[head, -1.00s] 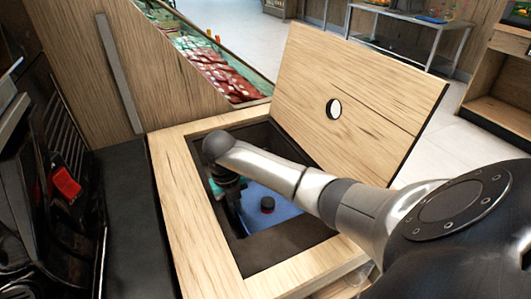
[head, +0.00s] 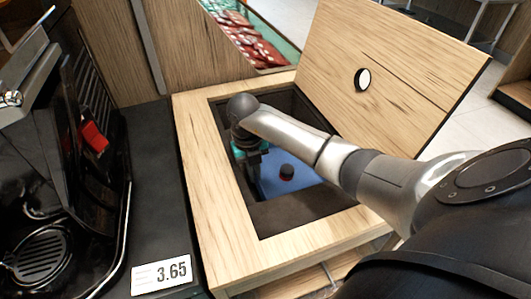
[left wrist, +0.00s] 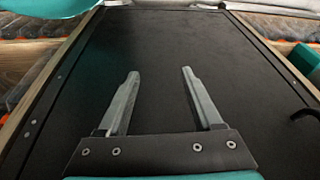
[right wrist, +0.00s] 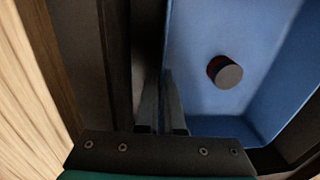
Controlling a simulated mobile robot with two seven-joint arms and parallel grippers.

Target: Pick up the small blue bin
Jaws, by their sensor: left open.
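The small blue bin (head: 300,193) sits inside the dark opening of the wooden cabinet in the head view. A small dark round thing with a red side (head: 287,172) lies in it. My right gripper (head: 257,188) reaches down into the opening at the bin's left side. In the right wrist view its fingers (right wrist: 161,78) are close together at the left wall of the blue bin (right wrist: 200,35), apparently with the wall between them. The fingers partly hide that wall. My left gripper (left wrist: 160,75) is open and empty over a dark surface, seen only in the left wrist view.
A wooden frame (head: 215,215) surrounds the opening. The raised wooden lid (head: 400,60) with a round hole stands behind it. A black machine (head: 60,160) stands at the left, with a 3.65 price tag (head: 162,274) on the dark counter beside it.

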